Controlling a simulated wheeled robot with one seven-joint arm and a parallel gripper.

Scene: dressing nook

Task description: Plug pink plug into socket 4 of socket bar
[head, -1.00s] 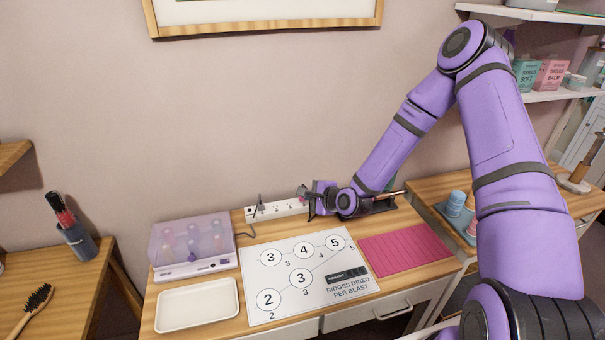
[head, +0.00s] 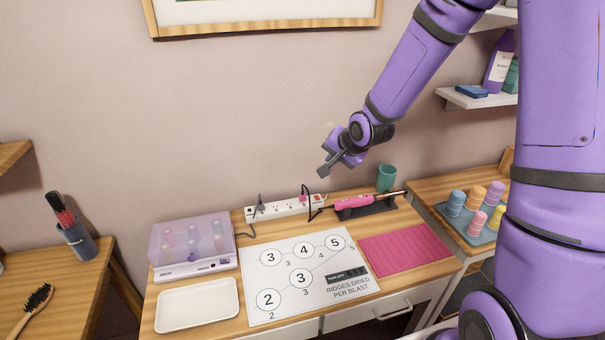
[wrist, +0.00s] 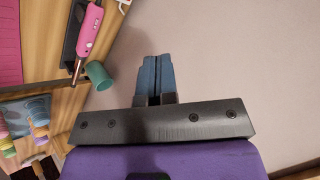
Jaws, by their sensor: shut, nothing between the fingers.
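The white socket bar (head: 285,209) lies along the back of the desk against the wall. The pink plug (head: 304,190) stands at the bar's right part, just left of the red switch, with a black cord running from it. It appears seated in the bar, in what looks like the fourth socket from the left, though the contact is too small to see clearly. My gripper (head: 324,172) is above the bar's right end, apart from the plug. Its fingers (wrist: 154,78) are shut and empty in the wrist view.
A grey plug (head: 260,201) stands at the bar's left end. The pink curling iron (head: 354,202) rests on a dark holder, with a green cup (head: 387,177) behind. The purple-lidded roller box (head: 192,245), white tray (head: 197,305) and pink mat (head: 405,249) lie in front.

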